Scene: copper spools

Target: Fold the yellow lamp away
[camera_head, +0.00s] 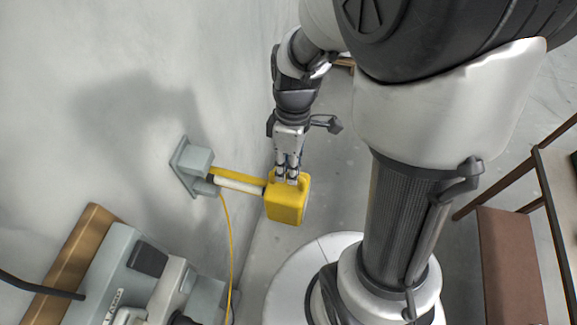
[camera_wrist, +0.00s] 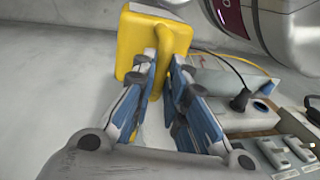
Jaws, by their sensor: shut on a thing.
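The yellow lamp (camera_head: 286,205) has a boxy head on an arm (camera_head: 238,183) that reaches out from a grey wall bracket (camera_head: 190,166). The arm has a pale sleeve along part of it. My gripper (camera_head: 288,178) comes down from above and is shut at the top of the lamp head. In the wrist view the lamp head (camera_wrist: 137,45) stands ahead, and the blue-sided fingers (camera_wrist: 165,75) close on its yellow handle. The lamp arm is mostly hidden in the wrist view.
A yellow cable (camera_head: 231,245) hangs from the bracket. Grey equipment (camera_head: 135,275) and a brown beam (camera_head: 88,240) stand along the wall at lower left. A brown metal frame (camera_head: 520,170) is at the right. Floor between the lamp and my base is clear.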

